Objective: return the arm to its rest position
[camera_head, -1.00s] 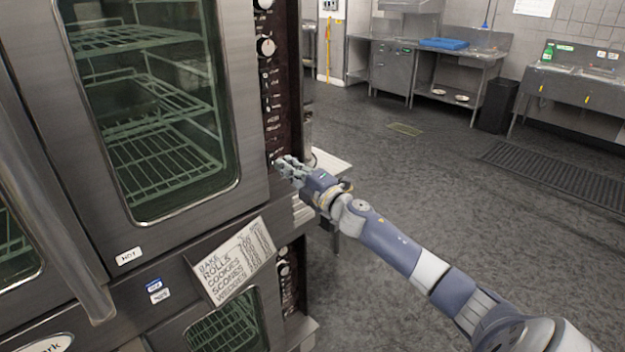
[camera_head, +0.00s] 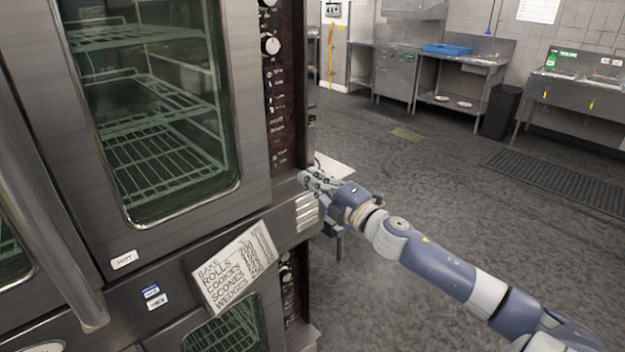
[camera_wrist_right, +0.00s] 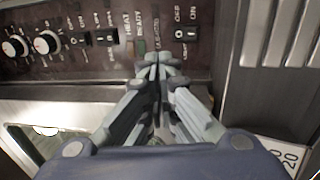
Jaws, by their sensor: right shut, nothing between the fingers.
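My right arm (camera_head: 440,266) reaches in from the lower right in the head view. Its gripper (camera_head: 306,178) is beside the lower end of the oven's dark control panel (camera_head: 283,110). In the right wrist view the gripper (camera_wrist_right: 156,62) has its fingertips together with nothing between them. Behind the fingertips, the control panel (camera_wrist_right: 90,62) shows knobs, switches and lettering. Whether the fingertips touch the oven cannot be told. My left gripper is not in view.
The steel oven (camera_head: 255,120) with a glass door fills the left side. A paper sign (camera_head: 236,270) is fixed below the door. A black bin (camera_head: 500,112), sinks (camera_head: 575,92) and a counter with a blue tray (camera_head: 447,49) stand at the back. The grey floor at right is open.

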